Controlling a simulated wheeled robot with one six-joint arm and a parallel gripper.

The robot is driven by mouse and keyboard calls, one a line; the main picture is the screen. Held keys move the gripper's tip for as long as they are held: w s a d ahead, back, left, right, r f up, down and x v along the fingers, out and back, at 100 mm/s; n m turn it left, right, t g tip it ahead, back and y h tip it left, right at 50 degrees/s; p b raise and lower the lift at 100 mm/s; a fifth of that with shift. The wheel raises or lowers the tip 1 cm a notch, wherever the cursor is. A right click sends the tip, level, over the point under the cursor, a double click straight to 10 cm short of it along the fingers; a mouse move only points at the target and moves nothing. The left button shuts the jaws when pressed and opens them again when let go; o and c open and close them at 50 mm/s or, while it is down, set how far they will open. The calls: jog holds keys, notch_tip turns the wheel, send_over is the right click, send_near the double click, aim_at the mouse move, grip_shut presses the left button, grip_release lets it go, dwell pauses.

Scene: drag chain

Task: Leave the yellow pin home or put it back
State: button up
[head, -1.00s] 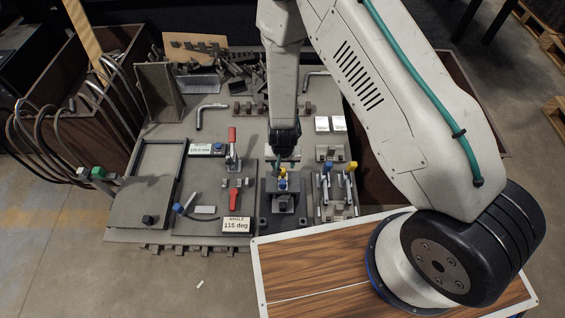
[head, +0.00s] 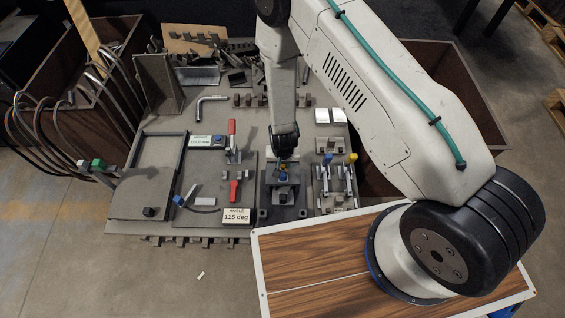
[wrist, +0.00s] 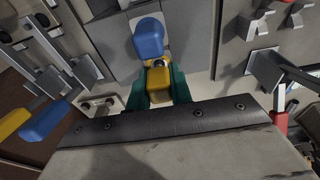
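The yellow pin (wrist: 158,78) stands at the fixture in the middle of the board, just beside a blue knob (wrist: 148,38). In the head view the blue knob (head: 284,177) sits on the dark fixture block. My gripper (wrist: 160,90) has green fingertips, one on each side of the yellow pin and seemingly touching it. In the head view my gripper (head: 281,164) points down over the fixture and largely hides the pin. The pin's lower end and its hole are hidden.
To the right of the fixture is a clamp pair with blue and yellow handles (head: 352,158). Red-handled clamps (head: 233,190) and an "ANGLE 115 deg" sign (head: 236,215) are at left. A bin (head: 440,80) stands at right.

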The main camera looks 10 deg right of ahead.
grip_shut()
jog(key=shift+r, duration=2.5)
jog(key=shift+f, duration=2.2)
